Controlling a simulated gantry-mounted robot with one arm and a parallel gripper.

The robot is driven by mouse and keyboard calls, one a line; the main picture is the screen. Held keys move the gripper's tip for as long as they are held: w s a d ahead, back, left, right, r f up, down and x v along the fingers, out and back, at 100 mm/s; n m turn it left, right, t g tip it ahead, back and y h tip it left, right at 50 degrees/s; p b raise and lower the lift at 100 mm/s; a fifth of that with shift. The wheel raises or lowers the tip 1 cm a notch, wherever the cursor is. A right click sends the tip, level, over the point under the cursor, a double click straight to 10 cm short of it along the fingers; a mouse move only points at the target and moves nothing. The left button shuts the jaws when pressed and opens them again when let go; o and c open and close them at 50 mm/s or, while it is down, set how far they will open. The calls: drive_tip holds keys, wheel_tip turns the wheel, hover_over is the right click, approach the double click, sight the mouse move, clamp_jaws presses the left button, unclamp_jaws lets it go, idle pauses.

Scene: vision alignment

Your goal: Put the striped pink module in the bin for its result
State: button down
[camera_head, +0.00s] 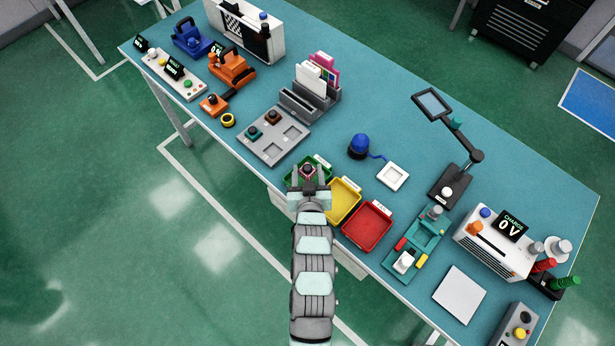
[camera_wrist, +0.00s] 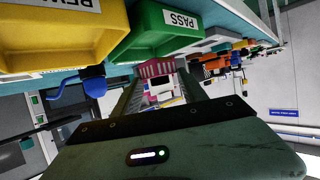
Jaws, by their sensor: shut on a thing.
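The striped pink module (camera_head: 309,170) is held at the tip of my gripper (camera_head: 309,187), over the green bin (camera_head: 293,182) in the head view. In the wrist view the module (camera_wrist: 155,68) shows pink and white stripes between the two fingers (camera_wrist: 157,88), which are shut on it. The green bin (camera_wrist: 165,28) is labelled PASS there. The yellow bin (camera_head: 345,203) is beside it, and its label in the wrist view (camera_wrist: 60,35) is partly cut off. The red bin (camera_head: 367,228) is right of the yellow one. The height of the module above the green bin is hard to tell.
A grey tray (camera_head: 270,150) with a teal and a brown module lies left of the bins. A teal fixture (camera_head: 424,236) is to the right. The table's front edge is close below the bins.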

sight(307, 179)
drive_tip(key=shift+f, duration=1.7)
drive_tip(key=c, duration=0.6)
unclamp_jaws()
drive_tip(key=shift+f, duration=0.15)
